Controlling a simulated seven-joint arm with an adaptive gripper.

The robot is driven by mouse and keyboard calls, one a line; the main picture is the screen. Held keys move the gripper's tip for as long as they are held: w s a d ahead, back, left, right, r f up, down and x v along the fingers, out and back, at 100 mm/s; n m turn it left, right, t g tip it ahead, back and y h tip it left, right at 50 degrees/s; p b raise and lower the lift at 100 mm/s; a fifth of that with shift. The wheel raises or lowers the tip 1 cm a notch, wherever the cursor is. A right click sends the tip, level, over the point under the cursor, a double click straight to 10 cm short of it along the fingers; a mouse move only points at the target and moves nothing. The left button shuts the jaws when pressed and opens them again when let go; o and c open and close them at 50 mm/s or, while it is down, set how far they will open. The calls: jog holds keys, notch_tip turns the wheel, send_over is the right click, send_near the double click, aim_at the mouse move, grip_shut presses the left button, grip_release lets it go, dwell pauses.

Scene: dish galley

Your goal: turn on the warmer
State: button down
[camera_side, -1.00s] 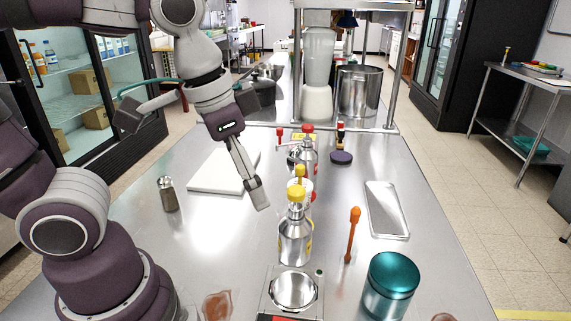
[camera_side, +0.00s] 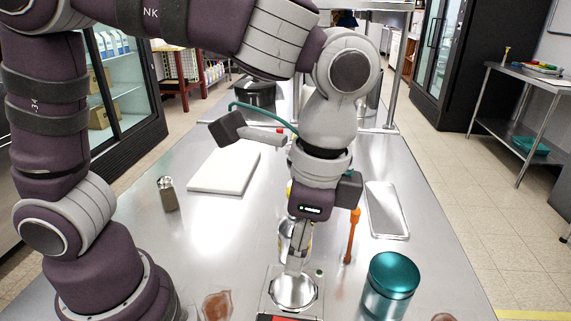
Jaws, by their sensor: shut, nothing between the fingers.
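The warmer (camera_side: 267,303) appears to be the low square unit with a round silver top at the bottom centre, cut off by the frame edge. A red and black part shows at its front, and a small dark spot at its back right corner. My gripper (camera_side: 294,267) points down over the back of the warmer, its fingers shut and empty. I cannot tell whether the fingertips touch it. The fingers hide part of the warmer's back side.
A steel bottle (camera_side: 284,247) stands mostly hidden behind my gripper. A shaker (camera_side: 167,194), white board (camera_side: 222,171) and metal tray (camera_side: 387,211) lie around.

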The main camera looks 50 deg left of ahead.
aim_at(282, 317)
jog(key=f, duration=0.7)
jog(key=s+a+f, duration=0.1)
jog(key=f, duration=0.3)
jog(key=shift+s+a+f, duration=0.1)
jog(key=shift+f, duration=0.1)
jog(key=shift+f, duration=0.2)
jog(key=shift+w+d+r, duration=0.2)
jog(key=shift+w+d, duration=0.3)
jog(key=shift+r, duration=0.1)
notch_tip(282, 317, up, 14)
jog(key=s+a, duration=0.1)
jog(key=shift+s+a, duration=0.15)
jog(key=shift+a, duration=0.05)
